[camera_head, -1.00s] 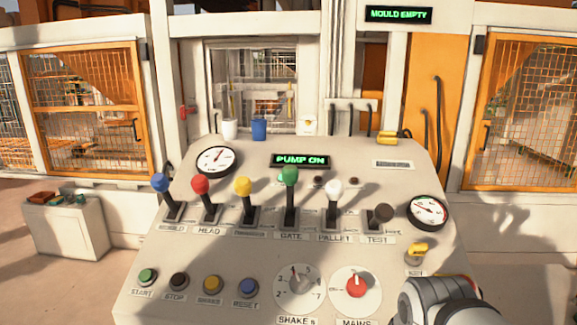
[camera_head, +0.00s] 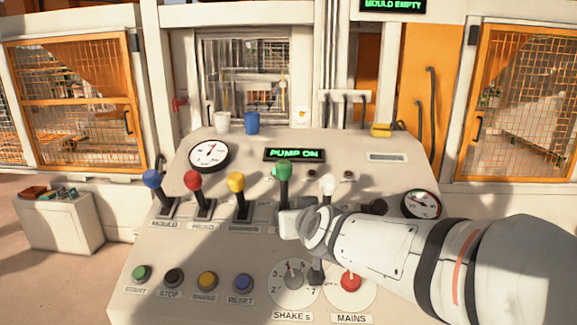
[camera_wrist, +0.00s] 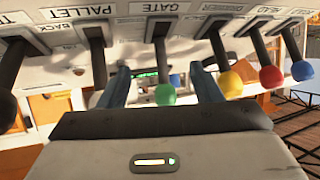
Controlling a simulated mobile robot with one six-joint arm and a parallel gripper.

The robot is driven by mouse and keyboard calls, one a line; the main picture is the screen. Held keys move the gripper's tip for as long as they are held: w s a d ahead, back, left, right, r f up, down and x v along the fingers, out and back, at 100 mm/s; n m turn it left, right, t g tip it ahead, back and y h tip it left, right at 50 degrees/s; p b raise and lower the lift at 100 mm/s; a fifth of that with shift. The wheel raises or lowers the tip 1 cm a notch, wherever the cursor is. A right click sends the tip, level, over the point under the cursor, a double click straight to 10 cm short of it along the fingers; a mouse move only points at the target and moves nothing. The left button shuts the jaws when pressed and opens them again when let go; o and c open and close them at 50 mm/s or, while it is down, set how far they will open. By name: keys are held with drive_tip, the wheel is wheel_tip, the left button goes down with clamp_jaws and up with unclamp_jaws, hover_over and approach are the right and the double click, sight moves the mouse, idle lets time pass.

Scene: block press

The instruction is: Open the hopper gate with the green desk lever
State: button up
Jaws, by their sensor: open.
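The green desk lever (camera_head: 284,172) stands upright above the GATE label in the head view, with a green knob on a dark shaft. My gripper (camera_head: 290,222) is just in front of it, and my arm covers the lever's base and its label. In the wrist view the green knob (camera_wrist: 165,95) shows between the two fingers of my gripper (camera_wrist: 158,80), which are apart. I cannot tell whether either finger touches the shaft. The hopper gate itself cannot be made out.
The yellow lever (camera_head: 236,183) stands close on the left and the white lever (camera_head: 327,186) close on the right. Red (camera_head: 192,181) and blue (camera_head: 151,179) levers stand farther left. A display (camera_head: 294,154) reads PUMP ON; another (camera_head: 393,5) reads MOULD EMPTY.

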sight(286, 167)
drive_tip(key=w+a+r+t+h, duration=0.1)
drive_tip(key=w, duration=0.1)
drive_tip(key=w+a+r+m+t+h, duration=0.1)
drive_tip(key=w+a+r+t+h, duration=0.1)
drive_tip(key=w+a+r+m+t+h, duration=0.1)
drive_tip(key=w+h, duration=0.1)
drive_tip(key=shift+w+a+r+t+p, duration=0.3)
drive_tip(key=shift+w+a+r+p, duration=0.05)
drive_tip(key=shift+a, duration=0.05)
drive_tip(key=m+h, duration=0.1)
drive_tip(key=h, duration=0.2)
drive_tip(key=shift+a, duration=0.1)
drive_tip(key=p+x, duration=0.2)
drive_tip(key=x, duration=0.5)
drive_tip(key=shift+w+r, duration=0.1)
drive_tip(key=shift+w, duration=0.25)
drive_tip(key=shift+c, duration=0.3)
